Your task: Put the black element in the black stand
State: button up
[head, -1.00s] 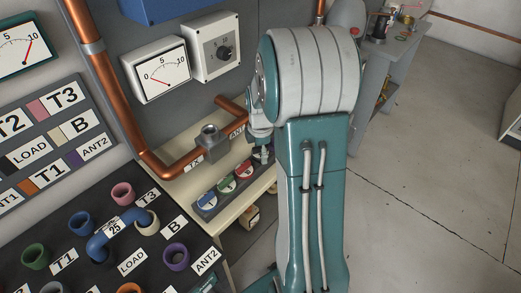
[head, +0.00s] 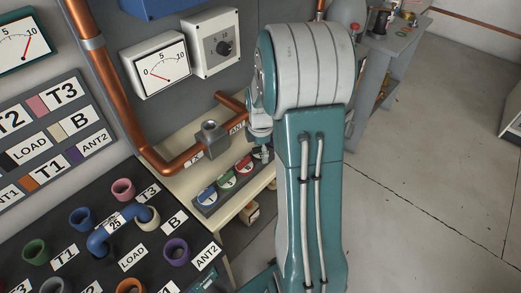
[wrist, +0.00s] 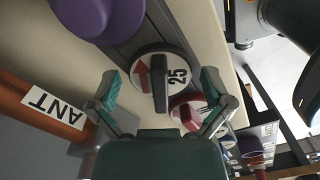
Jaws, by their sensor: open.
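In the wrist view, a round element (wrist: 146,84) with a white face, red arrow, "25" and black grip bar sits in a dark grey strip. My gripper (wrist: 160,88) is open, with one finger on each side of this element. In the head view, my arm hides this element and most of the gripper. The dark grey strip (head: 208,207) there shows blue, green and red elements. I cannot tell for certain which thing is the black stand.
A copper pipe (head: 180,163) with a grey box (head: 211,135) runs behind the strip. A black panel (head: 75,252) with coloured sockets and a blue U-link (head: 100,241) stands at front left. A red element (wrist: 184,107) is close beside my right finger. Open floor lies right.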

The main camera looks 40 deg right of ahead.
aim_at(260, 147)
jog(key=shift+r, duration=0.1)
notch_tip(260, 147, up, 12)
dwell(0.5)
jog(key=shift+a, duration=0.1)
dwell(0.4)
jog(key=s+a+r+m+t, duration=0.2)
jog(key=s+a+r+m, duration=0.2)
jog(key=s+a+m, duration=0.3)
jog(key=s+a+r+m+t, duration=0.3)
jog(key=s+a+m, duration=0.4)
jog(key=a, duration=0.6)
jog(key=shift+s+r+t, duration=0.3)
jog(key=shift+s+r, duration=0.5)
jog(key=shift+s, duration=0.15)
